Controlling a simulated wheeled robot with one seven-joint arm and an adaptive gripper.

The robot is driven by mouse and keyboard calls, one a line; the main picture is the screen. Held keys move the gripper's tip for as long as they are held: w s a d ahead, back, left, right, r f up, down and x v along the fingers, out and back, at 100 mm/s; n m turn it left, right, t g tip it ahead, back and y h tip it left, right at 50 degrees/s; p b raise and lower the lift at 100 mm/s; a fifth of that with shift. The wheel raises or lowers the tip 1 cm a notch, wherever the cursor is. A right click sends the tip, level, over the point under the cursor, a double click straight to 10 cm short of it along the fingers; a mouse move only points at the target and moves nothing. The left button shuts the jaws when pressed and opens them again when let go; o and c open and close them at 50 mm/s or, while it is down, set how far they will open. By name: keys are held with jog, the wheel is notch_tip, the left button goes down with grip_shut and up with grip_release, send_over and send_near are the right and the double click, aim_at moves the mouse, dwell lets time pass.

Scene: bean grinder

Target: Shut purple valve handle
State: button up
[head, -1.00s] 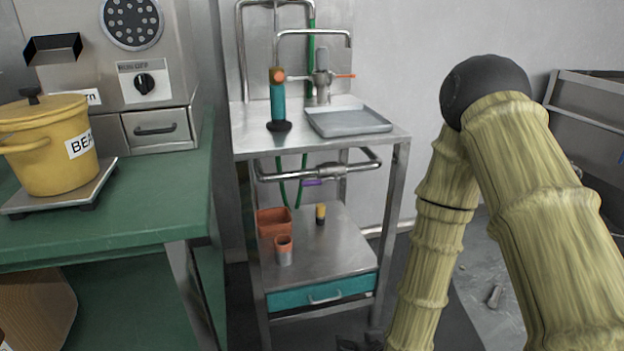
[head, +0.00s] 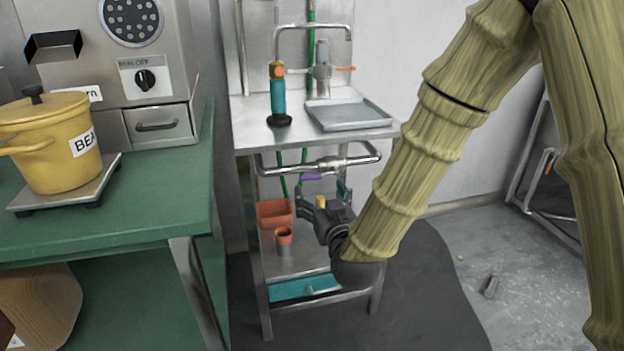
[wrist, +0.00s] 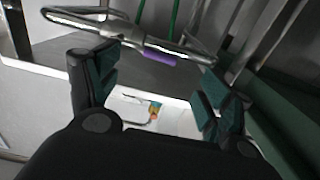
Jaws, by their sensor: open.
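The purple valve handle (head: 312,177) sits just under the horizontal steel pipe (head: 330,163), below the top of the steel stand. In the wrist view the purple handle (wrist: 160,59) hangs below the pipe, beyond and between the fingers. My gripper (head: 322,190) is in front of the stand, near the handle's height or slightly lower, and looks apart from it. The wrist view shows my gripper (wrist: 155,90) open, with nothing between its two teal-padded fingers. Part of the lower shelf is hidden behind my gripper and arm.
An orange bin (head: 274,212) and an orange cup (head: 284,238) stand on the lower shelf, with a yellow-topped item (head: 320,201) beside my gripper. A grey tray (head: 348,115) is on the stand's top. A green table (head: 150,200) with a yellow pot (head: 50,150) is left.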

aim_at(312, 179)
jog(key=b+x, duration=0.2)
jog(key=x, duration=0.6)
jog(key=shift+w, duration=0.2)
jog(key=c, duration=1.6)
